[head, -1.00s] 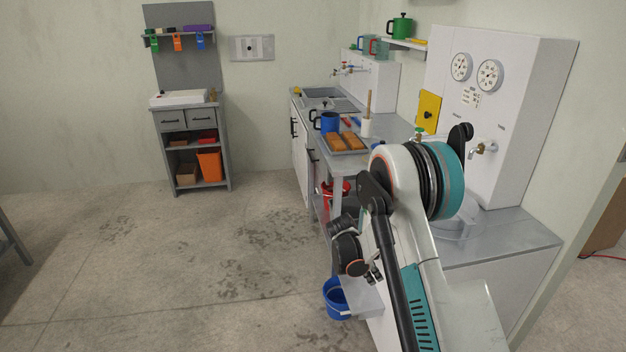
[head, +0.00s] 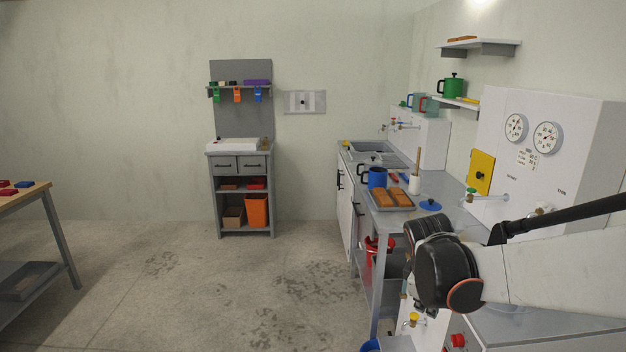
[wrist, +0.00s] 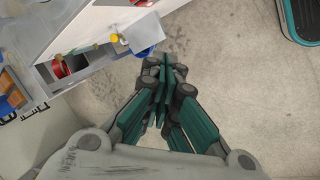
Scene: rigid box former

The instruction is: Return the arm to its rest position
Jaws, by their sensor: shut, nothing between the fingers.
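My gripper (wrist: 160,95) shows in the wrist view with its teal fingers together and nothing between them. It hangs over bare concrete floor, beside the counter front. In the head view my arm reaches in from the right edge, in front of the counter; the fingers themselves do not show there.
A metal counter (head: 455,212) runs along the right wall, with a tray of brown loaves (head: 392,197), a blue pot (head: 377,178) and a gauge panel (head: 575,160). A grey cabinet (head: 213,190) stands at the back. A table (head: 50,215) is at left. The floor between is clear.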

